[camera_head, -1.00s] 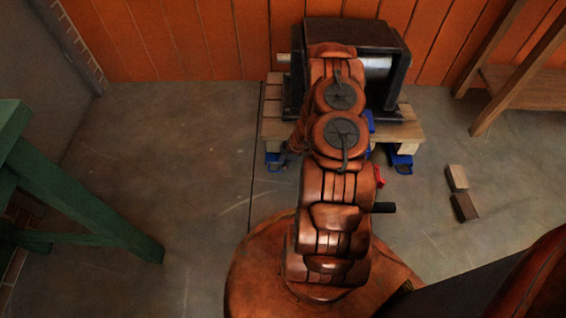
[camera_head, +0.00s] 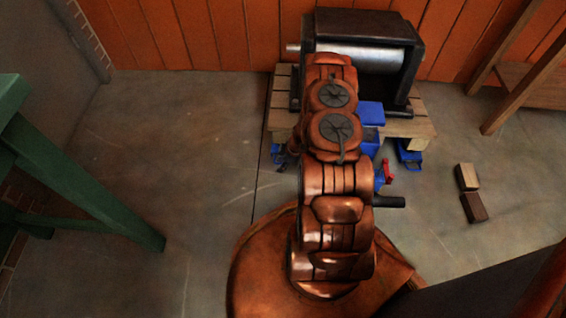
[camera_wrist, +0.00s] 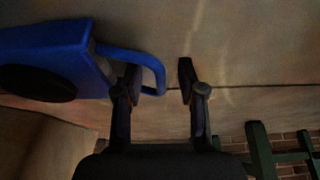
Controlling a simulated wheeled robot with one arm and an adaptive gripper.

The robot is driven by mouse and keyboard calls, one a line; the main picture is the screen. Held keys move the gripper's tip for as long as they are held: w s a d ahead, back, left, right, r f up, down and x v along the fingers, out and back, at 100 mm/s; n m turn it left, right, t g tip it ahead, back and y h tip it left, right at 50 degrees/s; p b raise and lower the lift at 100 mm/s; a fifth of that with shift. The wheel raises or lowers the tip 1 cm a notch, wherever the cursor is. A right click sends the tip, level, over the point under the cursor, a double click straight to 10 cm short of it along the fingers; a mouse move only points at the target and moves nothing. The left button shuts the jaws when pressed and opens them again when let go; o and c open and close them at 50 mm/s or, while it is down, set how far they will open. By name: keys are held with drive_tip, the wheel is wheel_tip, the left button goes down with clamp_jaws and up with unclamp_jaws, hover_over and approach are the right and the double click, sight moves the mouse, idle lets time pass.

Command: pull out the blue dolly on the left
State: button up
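The left blue dolly (camera_head: 277,155) shows as a small blue piece at the pallet's front left corner, mostly hidden by my arm in the head view. In the wrist view a blue dolly (camera_wrist: 50,58) with a dark wheel and a looped blue handle (camera_wrist: 150,66) fills the upper left. My gripper (camera_wrist: 158,80) is open. The handle's outer end appears in the gap between the fingers, nearer the left finger; I cannot tell whether they touch. My gripper is hidden behind my arm in the head view.
A dark press with a metal roller (camera_head: 365,55) stands on a wooden pallet (camera_head: 415,127). Another blue dolly (camera_head: 408,153) is at its right. A blue jack-like device (camera_head: 370,114) is beside my arm. A green table (camera_head: 85,190) stands left; floor between is clear.

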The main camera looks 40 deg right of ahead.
clamp_jaws()
idle(0.3)
idle(0.6)
